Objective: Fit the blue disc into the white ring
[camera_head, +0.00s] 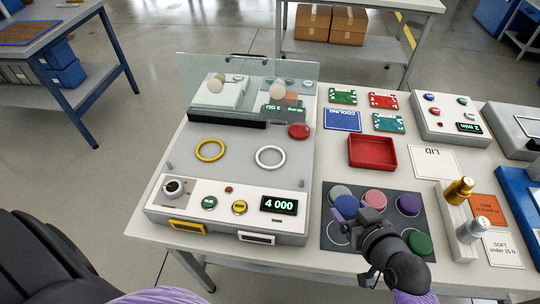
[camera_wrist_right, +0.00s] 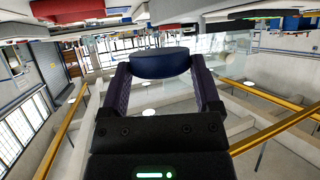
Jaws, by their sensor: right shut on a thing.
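The white ring (camera_head: 270,157) lies flat on the grey machine's top, right of a yellow ring (camera_head: 210,150). My right gripper (camera_head: 347,208) is over the dark disc mat (camera_head: 329,243), to the right of and nearer than the white ring. In the right wrist view it is shut on the dark blue disc (camera_wrist_right: 160,64), held between its two fingertips. My left gripper is not in view.
The mat bears a pink disc (camera_head: 374,201), a green disc (camera_head: 419,242) and grey discs. A clear upright panel (camera_head: 300,75) stands behind the rings. A control panel with a knob (camera_head: 174,188) is in front. A red tray (camera_head: 372,152) stands behind the mat.

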